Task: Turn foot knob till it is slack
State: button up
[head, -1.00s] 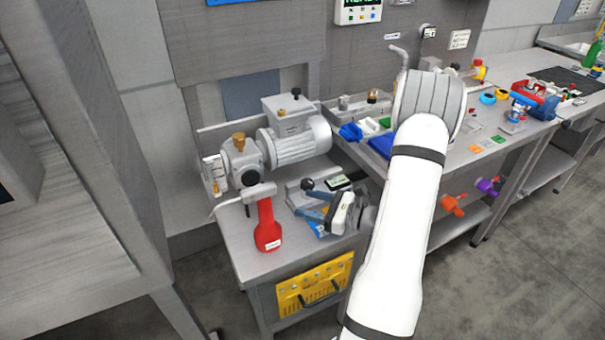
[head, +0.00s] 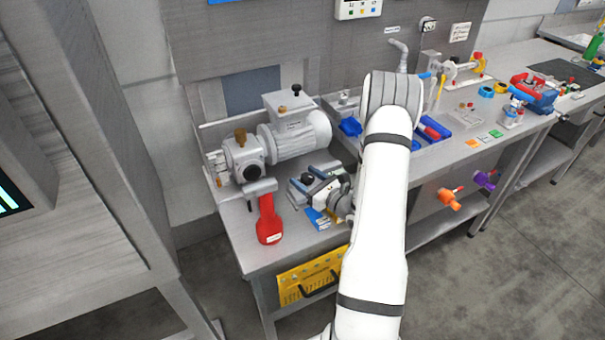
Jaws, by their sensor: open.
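The pump and motor unit (head: 292,138) stands on the left bench, with a black knob (head: 297,90) on its top box and a brass cap (head: 240,136) on the pump head. A grey plate (head: 295,197) lies on the bench in front of the motor. A small dark knob (head: 307,178) shows at this plate, partly covered by my gripper; I cannot tell surely that it is the foot knob. My gripper (head: 308,192) is open over the plate, its blue-grey fingers pointing left around or just beside this knob. Contact cannot be made out.
A red-handled tool (head: 268,220) stands at the bench's front left. A blue and yellow packet (head: 322,220) lies under my gripper. Blue trays (head: 432,130) and orange and purple valves (head: 449,198) are to the right.

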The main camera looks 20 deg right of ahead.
jog(key=shift+x, duration=0.95)
jog(key=c, duration=1)
jog(key=m+h+b, duration=0.1)
jog(key=h+b, duration=0.1)
jog(key=shift+f+m+t+h, duration=0.15)
jog(key=shift+m+t+h, duration=0.15)
jog(key=shift+m+t, duration=0.1)
jog(key=shift+d+m+h+b, duration=0.25)
jog(key=shift+m+h+b, duration=0.6)
jog(key=shift+h, duration=0.55)
jog(key=shift+r, duration=0.2)
